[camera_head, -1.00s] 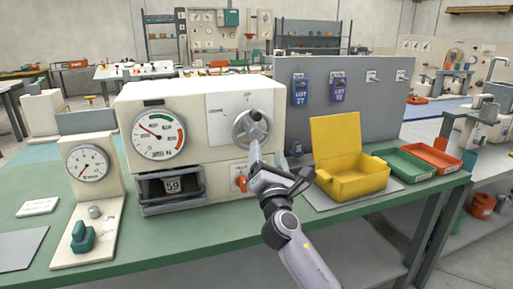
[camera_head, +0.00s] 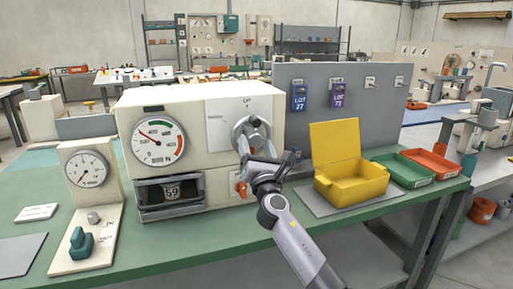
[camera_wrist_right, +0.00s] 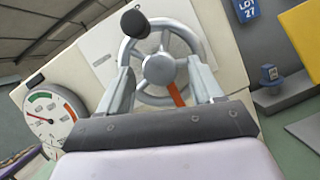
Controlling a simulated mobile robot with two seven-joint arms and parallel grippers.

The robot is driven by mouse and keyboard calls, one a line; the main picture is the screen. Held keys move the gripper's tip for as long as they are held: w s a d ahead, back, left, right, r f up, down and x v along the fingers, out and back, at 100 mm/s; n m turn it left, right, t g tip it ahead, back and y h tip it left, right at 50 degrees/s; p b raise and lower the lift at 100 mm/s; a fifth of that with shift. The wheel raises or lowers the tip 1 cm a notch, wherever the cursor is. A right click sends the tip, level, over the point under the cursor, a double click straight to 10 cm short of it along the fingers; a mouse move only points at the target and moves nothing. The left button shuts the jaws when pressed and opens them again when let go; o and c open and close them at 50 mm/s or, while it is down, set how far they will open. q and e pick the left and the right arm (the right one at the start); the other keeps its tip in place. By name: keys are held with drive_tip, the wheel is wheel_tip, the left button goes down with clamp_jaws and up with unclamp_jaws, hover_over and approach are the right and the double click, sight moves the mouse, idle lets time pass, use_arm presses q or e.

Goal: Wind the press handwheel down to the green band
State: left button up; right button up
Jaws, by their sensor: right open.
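The press (camera_head: 200,105) is a cream box with a grey handwheel (camera_head: 245,122) on its front right. The handwheel (camera_wrist_right: 186,38) fills the upper middle of the right wrist view, with a black knob (camera_wrist_right: 135,23) at its upper left. The press's round gauge (camera_head: 158,141) has a green band at the top and a red one at right; its red needle points to the upper left. My right gripper (camera_head: 254,134) is open in front of the wheel. In the wrist view its fingers (camera_wrist_right: 161,82) straddle the lower hub area; contact is unclear. My left gripper is out of view.
An orange-red lever (camera_head: 240,188) sits below the wheel. A window reading 59 (camera_head: 171,191) is at lower left of the press. An open yellow box (camera_head: 350,185) stands right of my arm. A second gauge stand (camera_head: 88,170) is at left. A grey panel (camera_head: 375,105) rises behind.

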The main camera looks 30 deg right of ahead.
drive_tip(key=shift+c, duration=0.3)
drive_tip(key=c, duration=1)
drive_tip(key=shift+m, duration=0.4)
drive_tip(key=shift+a+r+m+g+h, duration=0.15)
drive_tip(key=shift+m+g+h, duration=0.55)
drive_tip(key=shift+m, duration=1.1)
drive_tip(key=shift+a+f+m+g+h, duration=0.1)
drive_tip(key=shift+m+g+h, duration=0.55)
drive_tip(key=shift+m, duration=1.15)
drive_tip(key=o, duration=1.1)
drive_tip(key=shift+c, duration=0.2)
